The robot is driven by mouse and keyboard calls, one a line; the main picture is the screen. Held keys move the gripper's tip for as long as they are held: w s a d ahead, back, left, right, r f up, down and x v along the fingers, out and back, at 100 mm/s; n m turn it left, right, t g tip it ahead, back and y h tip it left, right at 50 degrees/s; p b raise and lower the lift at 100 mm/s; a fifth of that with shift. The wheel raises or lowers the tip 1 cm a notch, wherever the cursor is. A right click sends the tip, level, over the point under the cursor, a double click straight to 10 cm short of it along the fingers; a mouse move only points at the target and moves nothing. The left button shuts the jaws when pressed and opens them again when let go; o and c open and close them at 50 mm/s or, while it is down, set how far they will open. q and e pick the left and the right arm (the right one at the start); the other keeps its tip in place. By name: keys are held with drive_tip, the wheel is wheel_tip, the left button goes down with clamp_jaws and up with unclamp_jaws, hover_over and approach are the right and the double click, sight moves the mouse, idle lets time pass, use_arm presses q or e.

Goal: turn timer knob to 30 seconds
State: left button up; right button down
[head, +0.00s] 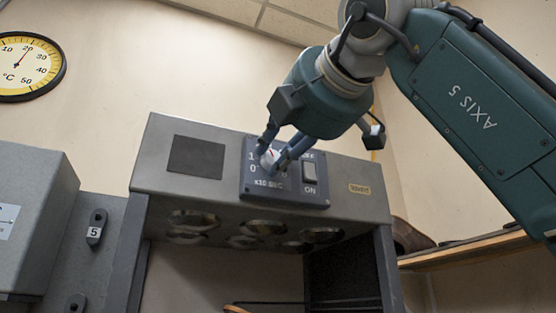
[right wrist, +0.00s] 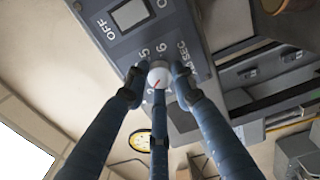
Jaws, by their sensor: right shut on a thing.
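The timer knob (head: 269,158) is a small white round knob with a red pointer line, on a dark panel (head: 256,195) marked "x10 SEC". My right gripper (head: 273,150) reaches it from above, its blue-grey fingers shut around the knob. In the right wrist view the knob (right wrist: 158,76) sits between the fingertips of the gripper (right wrist: 158,82), and its red line points to the lower left. Fingers hide part of the number scale, so I cannot tell the exact setting. My left gripper is not in view.
An ON/OFF rocker switch (head: 309,173) sits right of the knob on the same panel, close to the fingers. The grey machine housing (head: 350,200) has several round openings underneath. A round thermometer (head: 28,66) hangs on the wall at left.

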drive_tip(key=m, duration=0.1)
drive_tip(key=m+b, duration=0.1)
drive_tip(key=m, duration=0.1)
drive_tip(key=shift+a+f, duration=0.15)
drive_tip(key=shift+f, duration=0.15)
drive_tip(key=shift+r+m+b, duration=0.15)
drive_tip(key=shift+m+b, duration=0.25)
drive_tip(key=shift+m, duration=1)
drive_tip(key=shift+r, duration=0.1)
drive_tip(key=c, duration=1.4)
unclamp_jaws()
drive_tip(key=shift+c, duration=0.2)
drive_tip(key=shift+s+r, duration=0.1)
drive_tip(key=shift+s, duration=0.15)
drive_tip(key=v, duration=1.1)
drive_tip(key=shift+s, duration=0.25)
